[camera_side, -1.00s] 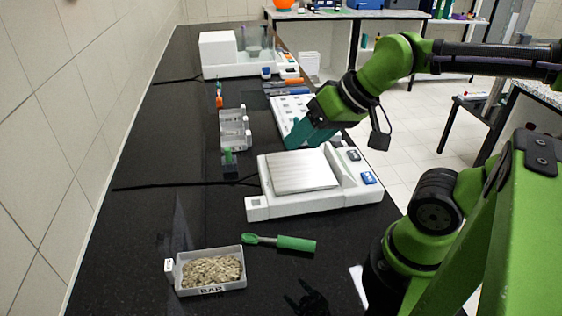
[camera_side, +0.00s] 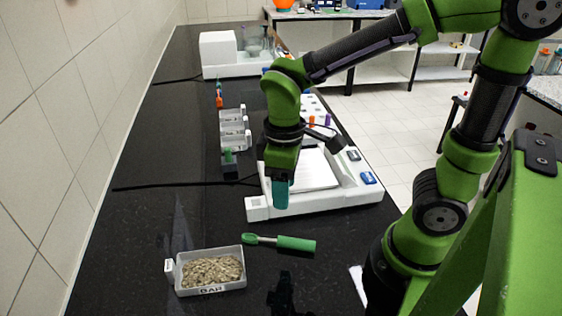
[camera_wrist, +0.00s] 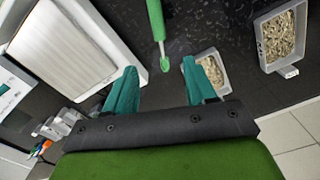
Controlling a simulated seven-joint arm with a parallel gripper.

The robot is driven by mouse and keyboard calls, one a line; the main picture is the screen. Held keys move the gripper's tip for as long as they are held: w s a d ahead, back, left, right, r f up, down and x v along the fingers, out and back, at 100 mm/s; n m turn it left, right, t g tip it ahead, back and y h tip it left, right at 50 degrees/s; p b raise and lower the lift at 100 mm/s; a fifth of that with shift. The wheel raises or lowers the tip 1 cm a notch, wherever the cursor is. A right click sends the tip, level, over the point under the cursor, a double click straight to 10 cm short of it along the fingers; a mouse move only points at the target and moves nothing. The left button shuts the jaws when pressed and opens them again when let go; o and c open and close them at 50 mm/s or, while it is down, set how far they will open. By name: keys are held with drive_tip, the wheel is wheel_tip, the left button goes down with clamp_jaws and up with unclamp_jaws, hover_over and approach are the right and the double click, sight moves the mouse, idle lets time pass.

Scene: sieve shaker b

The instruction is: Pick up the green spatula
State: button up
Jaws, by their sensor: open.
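The green spatula (camera_side: 296,244) lies flat on the black bench in front of the white balance, its scoop to the left and its thick handle to the right. In the wrist view the spatula (camera_wrist: 156,20) comes in from the top edge, with its scoop end between my fingertips in the picture; part of its handle is cut off there. My gripper (camera_side: 281,207) points down over the balance's front part, above and behind the spatula. In the wrist view my gripper (camera_wrist: 159,68) has its two teal fingers apart with nothing between them.
The balance (camera_side: 335,191) with its metal plate stands behind the spatula. A white tray of grains (camera_side: 179,288) is at the front left. In the wrist view a second grain tray (camera_wrist: 222,88) is partly hidden by a finger. Clear trays (camera_side: 233,128) stand farther back.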

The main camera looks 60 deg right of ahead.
sight(285, 238)
wheel_tip(285, 238, down, 16)
drive_tip(key=shift+d+r, duration=0.15)
drive_tip(key=shift+r, duration=0.1)
clamp_jaws()
idle(0.5)
